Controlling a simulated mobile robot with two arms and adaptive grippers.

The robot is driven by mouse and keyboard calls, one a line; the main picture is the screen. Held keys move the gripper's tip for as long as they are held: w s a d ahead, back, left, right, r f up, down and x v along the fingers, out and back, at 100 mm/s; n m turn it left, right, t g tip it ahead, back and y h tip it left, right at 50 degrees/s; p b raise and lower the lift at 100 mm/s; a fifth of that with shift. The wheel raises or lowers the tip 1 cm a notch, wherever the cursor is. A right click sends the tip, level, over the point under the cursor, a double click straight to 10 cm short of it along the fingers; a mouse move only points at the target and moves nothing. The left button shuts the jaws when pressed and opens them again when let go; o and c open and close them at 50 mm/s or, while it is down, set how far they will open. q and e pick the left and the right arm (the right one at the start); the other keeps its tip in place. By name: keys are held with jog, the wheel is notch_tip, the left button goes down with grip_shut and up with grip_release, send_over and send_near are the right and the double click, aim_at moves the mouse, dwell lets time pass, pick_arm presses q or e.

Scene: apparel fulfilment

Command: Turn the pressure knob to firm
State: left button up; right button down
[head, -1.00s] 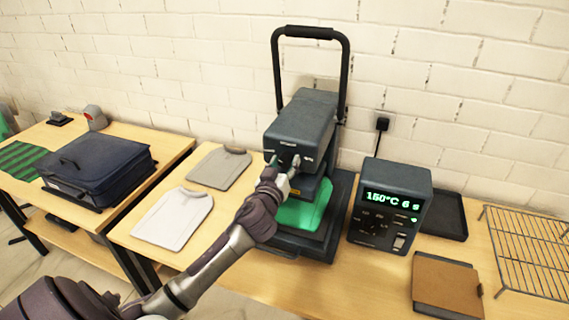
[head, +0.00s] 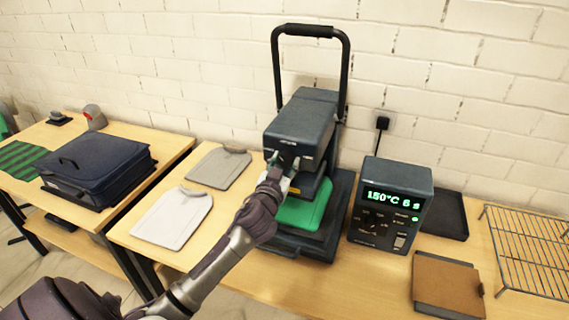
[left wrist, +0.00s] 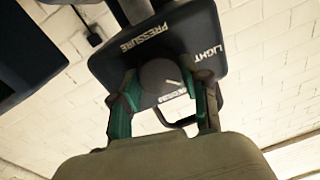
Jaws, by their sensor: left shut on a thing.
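The dark heat press (head: 302,115) stands on the table with its tall handle raised. Its front panel carries the round dark pressure knob (left wrist: 158,77), with the words PRESSURE and LIGHT readable in the left wrist view and a third label below too small to read. A pale pointer line shows on the knob, slanting toward the side between LIGHT and that label. My left gripper (head: 282,168) is at the panel, its green-padded fingers on both sides of the knob and shut on it; the fingers also show in the left wrist view (left wrist: 165,88). In the head view the gripper mostly hides the knob. My right gripper is out of view.
A green piece (head: 303,210) lies under the press head. A control box (head: 399,176) reading 150°C stands to the right, near a dark tray (head: 445,222), a brown board (head: 446,283) and a wire rack (head: 527,245). Grey and white shirt-shaped pieces lie left.

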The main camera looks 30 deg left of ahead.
pick_arm(q)
jog(key=m, duration=0.5)
jog(key=shift+f+m, duration=0.1)
jog(key=shift+m, duration=0.3)
jog(key=m, duration=0.3)
jog(key=m+h+p, duration=0.1)
jog(key=m, duration=0.2)
jog(key=shift+m+t, duration=0.3)
jog(key=shift+m, duration=0.1)
jog(key=m+p, duration=0.1)
jog(key=m, duration=0.4)
jog(key=shift+m+h, duration=0.3)
jog(key=shift+m, duration=0.1)
jog(key=m+p, duration=0.2)
jog(key=m, duration=0.4)
jog(key=shift+f, duration=0.15)
jog(key=shift+m, duration=0.3)
jog(key=o, duration=1.1)
jog(key=shift+a, duration=0.1)
jog(key=shift+o, duration=0.2)
jog(key=v, duration=1.2)
